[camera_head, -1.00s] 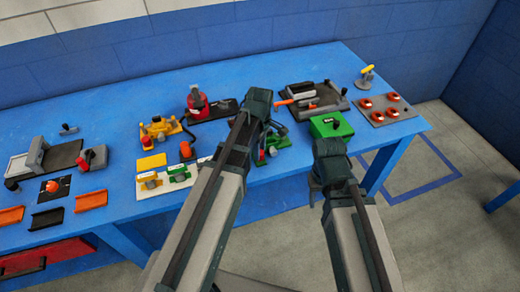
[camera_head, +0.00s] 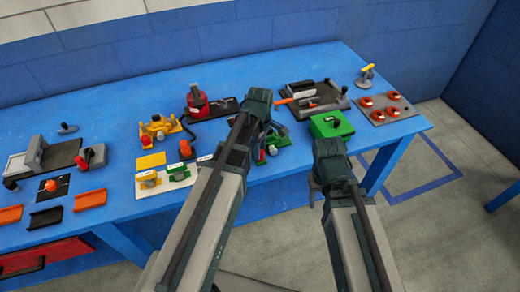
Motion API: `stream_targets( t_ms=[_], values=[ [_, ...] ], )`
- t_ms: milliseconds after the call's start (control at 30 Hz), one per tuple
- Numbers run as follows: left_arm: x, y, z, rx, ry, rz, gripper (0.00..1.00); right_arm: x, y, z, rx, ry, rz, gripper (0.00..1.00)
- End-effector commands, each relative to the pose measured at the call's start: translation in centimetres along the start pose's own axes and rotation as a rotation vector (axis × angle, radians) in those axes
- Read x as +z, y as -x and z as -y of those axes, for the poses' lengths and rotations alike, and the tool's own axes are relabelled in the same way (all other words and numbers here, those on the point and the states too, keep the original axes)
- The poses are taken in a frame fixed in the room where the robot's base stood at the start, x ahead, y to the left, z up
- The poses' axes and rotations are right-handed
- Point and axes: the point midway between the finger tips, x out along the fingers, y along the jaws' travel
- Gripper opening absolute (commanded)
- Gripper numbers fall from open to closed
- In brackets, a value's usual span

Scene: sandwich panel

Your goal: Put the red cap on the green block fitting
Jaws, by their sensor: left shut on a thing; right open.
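My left gripper (camera_head: 273,133) is low over the front of the blue table, right of its middle. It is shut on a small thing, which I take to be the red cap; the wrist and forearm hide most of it. A bit of red (camera_head: 262,154) shows just below the jaws. A green block fitting (camera_head: 283,141) with pale parts lies under and beside the jaws, partly covered. I cannot tell whether cap and fitting touch. My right gripper (camera_head: 316,187) is open and empty at the table's front edge, its fingers mostly hidden by the wrist.
A green box (camera_head: 331,124) stands between the two wrists. Behind are a black tray (camera_head: 312,98) and a red cylinder device (camera_head: 196,99). A grey plate with red discs (camera_head: 388,109) is at the right. Yellow and green fittings (camera_head: 150,178) lie left of my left forearm.

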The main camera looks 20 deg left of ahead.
Motion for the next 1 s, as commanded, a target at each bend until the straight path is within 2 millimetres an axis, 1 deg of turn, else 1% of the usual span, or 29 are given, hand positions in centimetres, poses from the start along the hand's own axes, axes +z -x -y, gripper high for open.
stream_targets(
  t_ms=[200, 233, 367, 400, 567, 667, 700, 1000],
  values=[
    [0.00, 0.03, 0.00, 0.000, 0.000, 0.000, 0.00, 0.00, 0.03, 0.00, 0.000, 0.000, 0.000, 0.50],
    [0.00, 0.03, 0.00, 0.000, 0.000, 0.000, 0.43, 0.00, 0.03, 0.00, 0.000, 0.000, 0.000, 0.50],
    [0.00, 0.03, 0.00, 0.000, 0.000, 0.000, 0.67, 0.00, 0.03, 0.00, 0.000, 0.000, 0.000, 0.50],
    [0.00, 0.03, 0.00, 0.000, 0.000, 0.000, 0.74, 0.00, 0.03, 0.00, 0.000, 0.000, 0.000, 0.50],
    [0.00, 0.03, -0.01, 0.000, 0.000, 0.000, 0.75, 0.00, 0.03, 0.00, 0.000, 0.000, 0.000, 0.50],
    [0.00, 0.02, -0.01, 0.000, 0.000, 0.000, 0.90, 0.00, 0.02, 0.00, 0.000, 0.000, 0.000, 0.50],
    [0.00, 0.02, -0.03, 0.001, 0.000, 0.000, 0.94, 0.00, 0.02, 0.00, 0.000, 0.000, 0.000, 0.50],
    [-0.02, 0.03, -0.19, 0.004, 0.000, 0.000, 0.94, 0.00, 0.03, 0.00, 0.000, 0.000, 0.000, 0.50]
  ],
)
